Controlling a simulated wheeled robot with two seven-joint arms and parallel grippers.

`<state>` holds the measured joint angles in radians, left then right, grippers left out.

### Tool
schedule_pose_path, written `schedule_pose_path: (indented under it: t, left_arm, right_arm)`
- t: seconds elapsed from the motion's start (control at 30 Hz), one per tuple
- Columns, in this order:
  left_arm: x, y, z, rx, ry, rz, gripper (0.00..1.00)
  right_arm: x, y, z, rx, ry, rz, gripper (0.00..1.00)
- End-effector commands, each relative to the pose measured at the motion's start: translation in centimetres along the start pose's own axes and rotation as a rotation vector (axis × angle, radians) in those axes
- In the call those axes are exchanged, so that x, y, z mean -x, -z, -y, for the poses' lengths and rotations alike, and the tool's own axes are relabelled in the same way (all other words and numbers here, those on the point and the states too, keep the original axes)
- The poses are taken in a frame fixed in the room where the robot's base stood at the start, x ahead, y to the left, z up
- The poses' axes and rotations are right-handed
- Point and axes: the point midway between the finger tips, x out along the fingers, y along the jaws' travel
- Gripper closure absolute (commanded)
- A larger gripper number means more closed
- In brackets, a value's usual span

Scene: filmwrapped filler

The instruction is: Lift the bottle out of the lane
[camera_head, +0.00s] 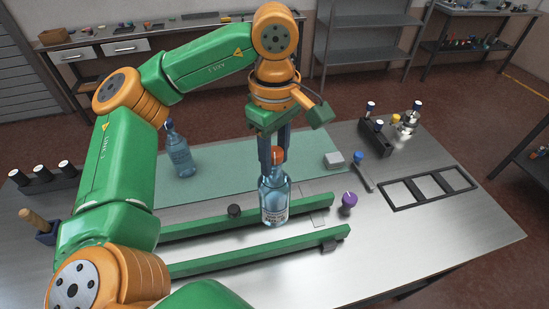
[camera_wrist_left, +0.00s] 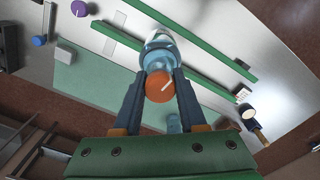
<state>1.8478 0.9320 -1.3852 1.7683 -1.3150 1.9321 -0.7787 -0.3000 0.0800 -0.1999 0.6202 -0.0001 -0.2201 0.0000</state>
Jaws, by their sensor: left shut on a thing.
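A clear blue bottle (camera_head: 273,200) with an orange cap (camera_head: 278,155) stands upright at the lane between two green rails, the back rail (camera_head: 190,228) and the front rail (camera_head: 220,259). In the head view its lower body overlaps the back rail; I cannot tell whether its base touches the table. My left gripper (camera_head: 275,163) points down from above and is shut on the bottle's neck, just below the cap. In the left wrist view the bottle (camera_wrist_left: 158,42) lies between the two fingers, with the orange cap (camera_wrist_left: 159,86) nearest the camera. My right gripper is not in view.
A second blue bottle (camera_head: 180,158) stands on the green mat (camera_head: 225,170) behind. A black frame (camera_head: 430,188) lies at right. The front right table (camera_head: 430,250) is clear.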

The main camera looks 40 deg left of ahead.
Motion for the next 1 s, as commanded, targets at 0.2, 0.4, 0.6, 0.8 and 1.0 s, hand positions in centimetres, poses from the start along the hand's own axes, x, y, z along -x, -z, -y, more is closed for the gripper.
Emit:
schedule_pose_path:
  t: [0.2,0.4,0.6,0.8,1.0]
  left_arm:
    - [1.3,0.0,-0.1,0.000,-0.002,0.001,1.00]
    - [2.4,0.0,-0.1,0.000,-0.002,0.000,1.00]
    - [3.6,0.0,-0.1,-0.001,-0.003,0.000,1.00]
    - [4.7,0.0,-0.1,-0.003,-0.002,0.000,1.00]
    - [5.8,0.0,0.0,0.000,-0.003,0.000,1.00]
  right_arm:
    - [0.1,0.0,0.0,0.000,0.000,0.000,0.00]
    - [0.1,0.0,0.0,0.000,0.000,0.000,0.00]
    - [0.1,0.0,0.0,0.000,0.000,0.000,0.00]
    - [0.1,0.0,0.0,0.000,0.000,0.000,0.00]
    - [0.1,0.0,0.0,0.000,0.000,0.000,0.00]
